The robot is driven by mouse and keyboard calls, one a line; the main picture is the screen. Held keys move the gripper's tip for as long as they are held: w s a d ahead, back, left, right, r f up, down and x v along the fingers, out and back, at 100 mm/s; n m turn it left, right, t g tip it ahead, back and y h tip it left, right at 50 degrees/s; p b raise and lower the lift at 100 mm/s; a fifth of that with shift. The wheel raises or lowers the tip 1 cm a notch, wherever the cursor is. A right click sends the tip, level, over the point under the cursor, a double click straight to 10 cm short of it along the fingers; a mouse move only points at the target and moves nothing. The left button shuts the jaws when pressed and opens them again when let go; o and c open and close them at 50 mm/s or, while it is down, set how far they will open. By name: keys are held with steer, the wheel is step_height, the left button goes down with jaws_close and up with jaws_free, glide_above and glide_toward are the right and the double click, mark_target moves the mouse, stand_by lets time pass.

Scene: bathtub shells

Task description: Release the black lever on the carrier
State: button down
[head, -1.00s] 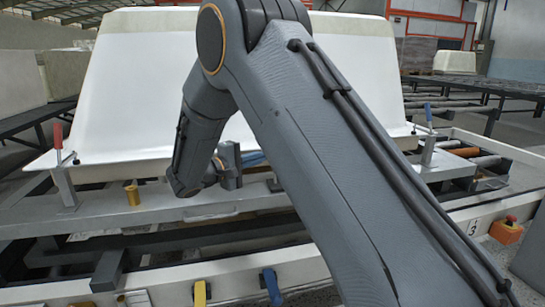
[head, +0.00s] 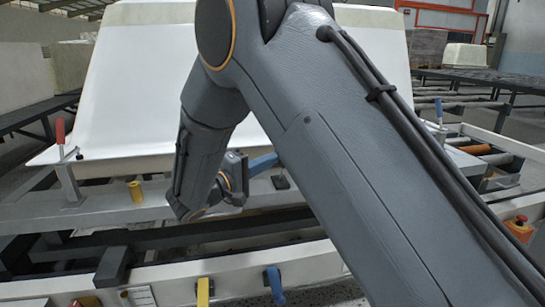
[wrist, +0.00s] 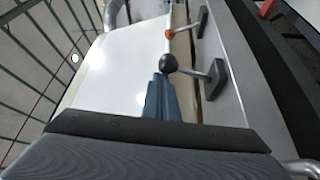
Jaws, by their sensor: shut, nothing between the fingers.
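My gripper (wrist: 160,90) shows in the wrist view as blue fingers shut together and empty. A lever with a black ball knob (wrist: 168,63) lies just beyond the fingertips. Its grey rod runs right to a mount on the grey carrier beam (wrist: 238,95). Whether the fingertips touch the knob I cannot tell. In the head view my gripper's blue fingers (head: 264,163) are over the carrier beam (head: 110,214), partly hidden behind my arm. The black knob cannot be made out there.
A white bathtub shell (head: 140,80) stands on the carrier. A red-handled clamp (head: 60,130) and a yellow stub (head: 135,190) are at left; a blue-handled clamp (head: 439,110) is at right.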

steer(key=shift+s+d+f, duration=0.15)
steer(key=shift+s, duration=0.05)
stand_by(0.4)
steer(key=w+a+r, duration=0.2)
steer(key=w+r, duration=0.1)
steer(key=s+a+f, duration=0.1)
steer(key=s+a, duration=0.1)
steer(key=s+a+f+p, duration=0.1)
steer(key=s+a, duration=0.1)
steer(key=a, duration=0.1)
steer(key=s+a+f+p, duration=0.1)
steer(key=s+a, duration=0.1)
steer(key=shift+a+f, duration=0.15)
steer(key=shift+f, duration=0.1)
